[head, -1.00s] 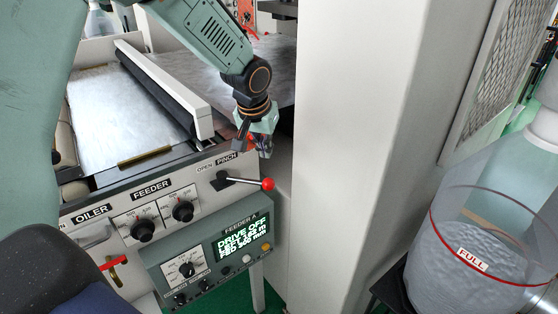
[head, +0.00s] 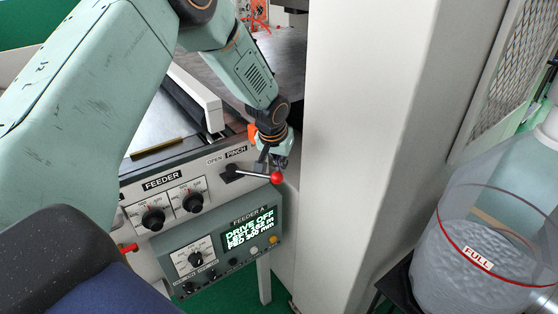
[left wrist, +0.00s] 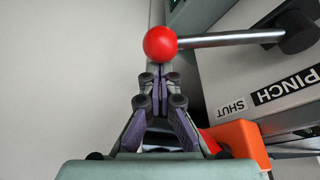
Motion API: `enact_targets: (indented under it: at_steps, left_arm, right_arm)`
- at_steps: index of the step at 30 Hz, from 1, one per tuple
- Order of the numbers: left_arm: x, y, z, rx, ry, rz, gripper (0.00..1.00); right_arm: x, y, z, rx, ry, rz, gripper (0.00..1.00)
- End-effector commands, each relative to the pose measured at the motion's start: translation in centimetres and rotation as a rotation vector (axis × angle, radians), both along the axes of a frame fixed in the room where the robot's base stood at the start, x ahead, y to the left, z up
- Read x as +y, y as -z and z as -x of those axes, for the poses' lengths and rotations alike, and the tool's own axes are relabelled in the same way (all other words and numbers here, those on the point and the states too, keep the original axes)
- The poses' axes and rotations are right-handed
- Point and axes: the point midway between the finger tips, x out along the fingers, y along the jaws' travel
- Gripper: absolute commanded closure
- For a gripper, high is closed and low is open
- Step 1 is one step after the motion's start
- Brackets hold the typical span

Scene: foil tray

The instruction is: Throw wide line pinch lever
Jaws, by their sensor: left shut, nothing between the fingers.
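The pinch lever has a black hub (head: 232,172), a thin metal rod and a red ball (head: 277,178) at its end. In the head view the rod points right, away from the OPEN label. In the left wrist view the ball (left wrist: 160,43) appears just beyond my fingertips, with the rod (left wrist: 230,39) running right to the hub (left wrist: 298,28). My left gripper (head: 279,162) is shut and empty, just above the ball in the head view. Whether it touches the ball I cannot tell. My right gripper is not in view.
The feeder panel (head: 213,240) with knobs and a green display sits below the lever. A pale machine column (head: 360,130) stands close to the right of the lever. A clear bin (head: 490,255) marked FULL stands at the far right.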

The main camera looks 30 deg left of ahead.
Motion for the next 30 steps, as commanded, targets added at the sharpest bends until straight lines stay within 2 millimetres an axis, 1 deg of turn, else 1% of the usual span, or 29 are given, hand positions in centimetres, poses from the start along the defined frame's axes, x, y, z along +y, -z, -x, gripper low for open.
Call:
enact_targets:
  at_steps: [11, 30]
  left_arm:
    - [0.0, 0.0, 0.2, 0.001, 0.011, 0.001, 1.00]
    - [-0.8, 0.3, 2.2, 0.015, 0.138, 0.004, 1.00]
  right_arm:
    - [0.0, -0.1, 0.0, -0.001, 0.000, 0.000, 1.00]
    - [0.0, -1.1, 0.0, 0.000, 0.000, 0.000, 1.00]
